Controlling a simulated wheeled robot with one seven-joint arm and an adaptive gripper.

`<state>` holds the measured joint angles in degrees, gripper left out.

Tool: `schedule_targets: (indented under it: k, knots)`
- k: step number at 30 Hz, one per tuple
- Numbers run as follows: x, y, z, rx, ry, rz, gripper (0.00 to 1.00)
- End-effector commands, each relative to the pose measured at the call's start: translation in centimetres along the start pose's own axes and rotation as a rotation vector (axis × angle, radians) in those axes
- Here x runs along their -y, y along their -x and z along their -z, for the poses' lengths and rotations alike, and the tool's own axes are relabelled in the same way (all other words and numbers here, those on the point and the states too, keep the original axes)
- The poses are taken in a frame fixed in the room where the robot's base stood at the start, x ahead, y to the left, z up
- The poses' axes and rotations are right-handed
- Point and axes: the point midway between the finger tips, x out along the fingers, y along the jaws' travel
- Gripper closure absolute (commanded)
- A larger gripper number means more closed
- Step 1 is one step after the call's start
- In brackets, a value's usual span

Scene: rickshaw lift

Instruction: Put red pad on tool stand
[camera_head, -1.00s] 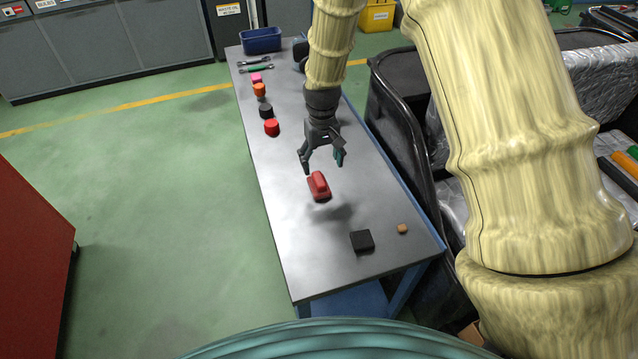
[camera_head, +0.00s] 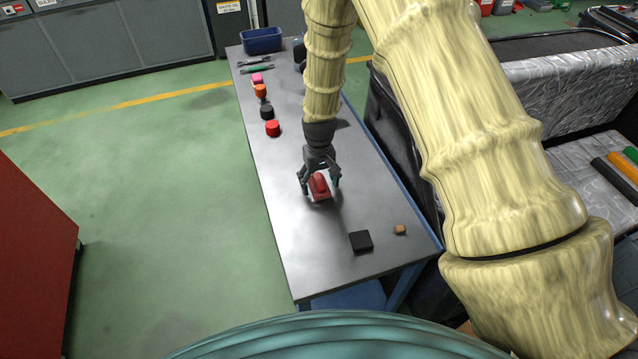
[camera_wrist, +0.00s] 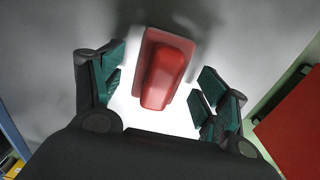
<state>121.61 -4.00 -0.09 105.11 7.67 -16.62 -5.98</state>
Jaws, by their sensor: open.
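The red pad (camera_head: 320,188), a rounded red block with a raised grip along its top, appears to rest on the grey table top (camera_head: 300,255). My gripper (camera_head: 319,183) points down over it, with one finger on either side. In the wrist view the pad (camera_wrist: 165,72) lies between the two open green-tipped fingers, with gaps showing on both sides. I cannot tell for sure which thing is the tool stand; the grey-topped, blue-legged table may be it.
A black square block (camera_head: 361,242) and a small brown block (camera_head: 400,230) lie near the table's front edge. A red cylinder (camera_head: 272,128), a black one (camera_head: 267,112), and orange and pink pieces line the left edge. A blue bin (camera_head: 262,40) stands at the far end.

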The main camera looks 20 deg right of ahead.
Motion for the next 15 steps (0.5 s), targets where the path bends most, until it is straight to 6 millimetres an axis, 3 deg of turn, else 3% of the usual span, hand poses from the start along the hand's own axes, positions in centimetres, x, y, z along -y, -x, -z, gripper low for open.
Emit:
schedule_targets:
  k: [11, 12, 15]
  knots:
    - [-0.02, -0.67, 0.04, -0.001, -0.001, 0.0, 0.26]
    - [-0.02, -0.67, 0.04, -0.001, -0.001, 0.0, 0.28]
    - [-0.02, -0.67, 0.03, -0.001, 0.0, 0.0, 0.46]
